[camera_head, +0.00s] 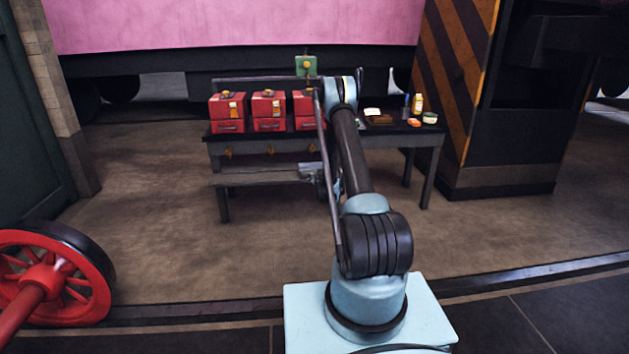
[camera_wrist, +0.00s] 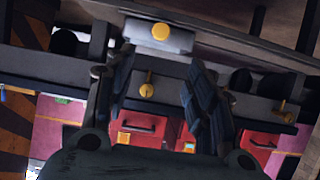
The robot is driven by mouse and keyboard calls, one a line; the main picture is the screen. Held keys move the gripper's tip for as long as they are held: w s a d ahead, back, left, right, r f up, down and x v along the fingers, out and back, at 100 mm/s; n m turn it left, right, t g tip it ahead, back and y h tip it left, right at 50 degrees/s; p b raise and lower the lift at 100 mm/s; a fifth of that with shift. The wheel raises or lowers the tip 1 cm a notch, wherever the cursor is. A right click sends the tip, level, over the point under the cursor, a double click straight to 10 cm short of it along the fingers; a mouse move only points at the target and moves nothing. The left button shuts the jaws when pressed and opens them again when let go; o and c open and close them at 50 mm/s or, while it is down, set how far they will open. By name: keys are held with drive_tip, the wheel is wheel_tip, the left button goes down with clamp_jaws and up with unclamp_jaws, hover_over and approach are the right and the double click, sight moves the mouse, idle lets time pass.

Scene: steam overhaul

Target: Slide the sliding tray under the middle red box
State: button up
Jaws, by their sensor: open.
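The middle red box (camera_head: 268,106) stands on the bench top between two other red boxes in the head view. The sliding tray (camera_head: 308,169), a grey block, is on the bench's lower shelf, below the right red box and right of the middle one. In the wrist view, which looks upside down, the tray (camera_wrist: 158,37) shows its yellow knob at the top. My gripper (camera_wrist: 165,95) is open and empty, its dark fingers apart below the knob in that picture. The tray looks clear of the fingers. My arm hides the gripper in the head view.
The left red box (camera_head: 227,113) and right red box (camera_head: 304,111) flank the middle one. Brass pointers (camera_head: 270,150) hang under the bench top. The lower shelf (camera_head: 250,178) is bare left of the tray. Bottles and small items (camera_head: 418,104) stand at the bench's right.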

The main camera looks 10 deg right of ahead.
drive_tip(key=x, duration=1.8)
drive_tip(key=shift+s+f, duration=0.2)
drive_tip(key=shift+f, duration=0.2)
clamp_jaws()
